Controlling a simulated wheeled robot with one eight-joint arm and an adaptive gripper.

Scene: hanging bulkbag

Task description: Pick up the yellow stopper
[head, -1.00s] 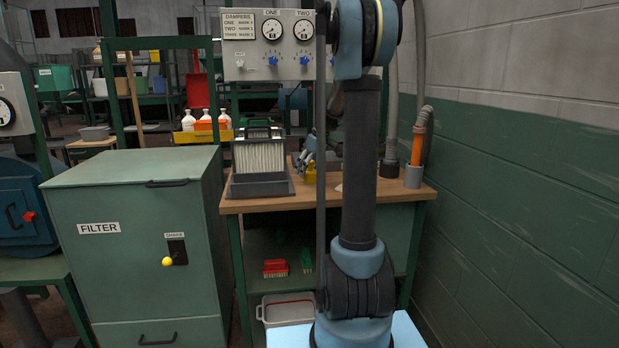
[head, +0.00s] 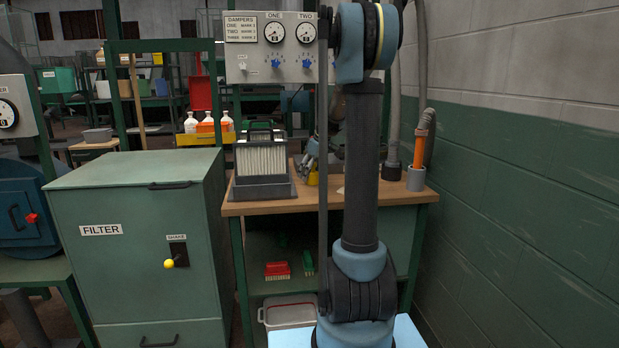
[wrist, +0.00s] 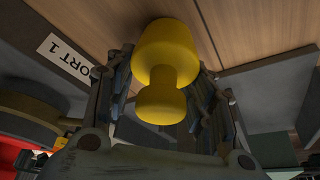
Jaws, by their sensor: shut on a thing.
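The yellow stopper (wrist: 165,70) fills the middle of the wrist view, with a wide head, a narrow waist and a rounded end. My gripper (wrist: 166,88) is shut on it, with a dark jointed finger on each side. In the head view a small part of the yellow stopper (head: 313,179) shows at the bench, close to my gripper (head: 311,164). My arm and the grey finger links hide much of that spot. The wrist view shows wooden bench top behind the stopper, but I cannot tell whether the stopper touches it.
A filter pack in a grey tray (head: 262,188) stands left on the bench (head: 385,193). A hose with an orange pipe (head: 420,150) stands at the right. The damper panel (head: 272,48) is above. A PORT 1 label (wrist: 68,60) shows in the wrist view.

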